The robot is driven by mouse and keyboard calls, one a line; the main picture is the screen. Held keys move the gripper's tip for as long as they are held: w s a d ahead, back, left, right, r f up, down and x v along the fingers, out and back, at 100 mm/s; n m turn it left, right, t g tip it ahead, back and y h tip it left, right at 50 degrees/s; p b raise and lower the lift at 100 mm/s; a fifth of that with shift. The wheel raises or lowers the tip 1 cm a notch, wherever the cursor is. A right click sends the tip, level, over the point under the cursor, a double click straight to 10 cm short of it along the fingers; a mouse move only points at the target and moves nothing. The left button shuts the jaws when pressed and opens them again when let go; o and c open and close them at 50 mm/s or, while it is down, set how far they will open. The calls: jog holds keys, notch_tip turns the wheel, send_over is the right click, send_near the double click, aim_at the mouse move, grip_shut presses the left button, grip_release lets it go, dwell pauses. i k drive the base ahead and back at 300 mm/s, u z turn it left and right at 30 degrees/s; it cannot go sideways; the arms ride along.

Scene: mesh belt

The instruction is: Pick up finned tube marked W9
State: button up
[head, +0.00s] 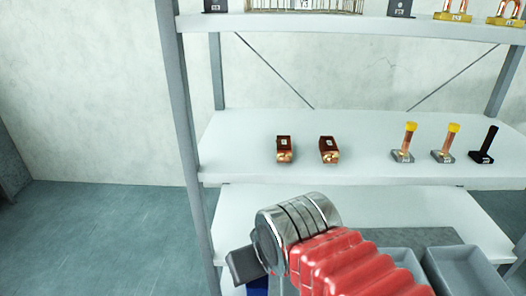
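I cannot make out a W9 mark on anything in the head view. The small labels on the middle shelf are too small to read, and I cannot tell which piece, if any, is the finned tube. Two copper-brown blocks (284,149) lie at the middle shelf's left part. Two upright copper-coloured pieces with yellow tops (408,139) and a black upright piece (487,145) stand on bases at its right. My gripper (243,266) shows only as a dark part beyond my silver wrist, low in the view, below and in front of the middle shelf. Its fingertips are not clear.
A grey-posted rack holds the white middle shelf (370,176). On the upper shelf (340,22) are a wire-like piece marked Y3 and several cut-off pieces. Grey bins (460,262) stand at lower right, partly behind my red-sleeved arm. Open floor (90,235) lies left.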

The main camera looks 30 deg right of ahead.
aim_at(284, 145)
jog(key=u, duration=1.35)
jog(key=k, duration=1.3)
jog(key=z, duration=0.45)
jog(key=i, duration=0.95)
jog(key=z, duration=0.1)
